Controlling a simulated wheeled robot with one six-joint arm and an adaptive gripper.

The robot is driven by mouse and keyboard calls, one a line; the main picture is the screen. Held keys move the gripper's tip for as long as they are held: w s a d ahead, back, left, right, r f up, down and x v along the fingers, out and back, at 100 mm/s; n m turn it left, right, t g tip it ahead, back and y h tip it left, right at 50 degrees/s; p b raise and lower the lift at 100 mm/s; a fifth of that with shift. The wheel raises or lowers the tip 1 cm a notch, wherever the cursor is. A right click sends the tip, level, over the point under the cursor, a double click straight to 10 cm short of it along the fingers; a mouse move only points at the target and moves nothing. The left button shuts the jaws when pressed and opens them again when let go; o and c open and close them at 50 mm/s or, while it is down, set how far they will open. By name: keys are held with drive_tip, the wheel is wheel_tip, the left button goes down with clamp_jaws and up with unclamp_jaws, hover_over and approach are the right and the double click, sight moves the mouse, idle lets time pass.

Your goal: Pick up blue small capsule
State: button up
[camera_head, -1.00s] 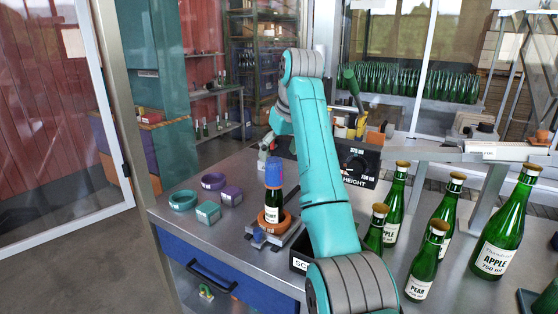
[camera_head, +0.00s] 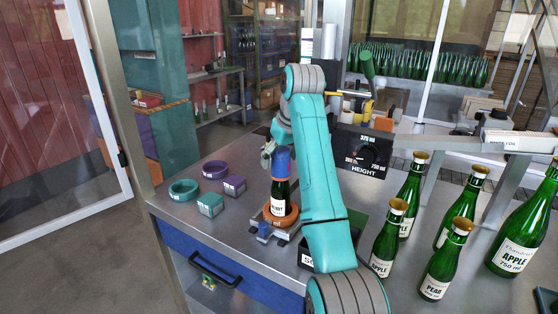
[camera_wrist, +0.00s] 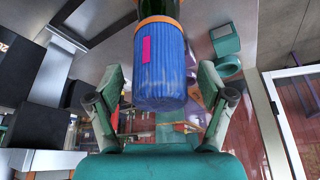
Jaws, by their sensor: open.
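The blue capsule (camera_head: 282,162) sits over the neck of an upright dark green bottle (camera_head: 279,192). The bottle stands in an orange ring holder (camera_head: 281,219) on the metal bench. In the wrist view the capsule (camera_wrist: 160,65) is ribbed, with an orange rim band and a pink tag, and fills the upper middle. My gripper (camera_wrist: 160,92) is open, with one finger on each side of the capsule and visible gaps to both. In the head view my gripper (camera_head: 268,153) is beside the capsule and partly hidden by my arm.
A teal ring (camera_head: 183,190), purple ring (camera_head: 215,169), teal box (camera_head: 210,204) and purple box (camera_head: 234,186) lie left on the bench. Several green bottles (camera_head: 410,205) stand right of my arm. A black HEIGHT box (camera_head: 361,153) stands behind it.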

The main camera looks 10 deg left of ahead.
drive_tip(key=shift+x, duration=1.2)
drive_tip(key=c, duration=0.8)
wheel_tip(320, 180, up, 10)
drive_tip(key=shift+r, duration=0.1)
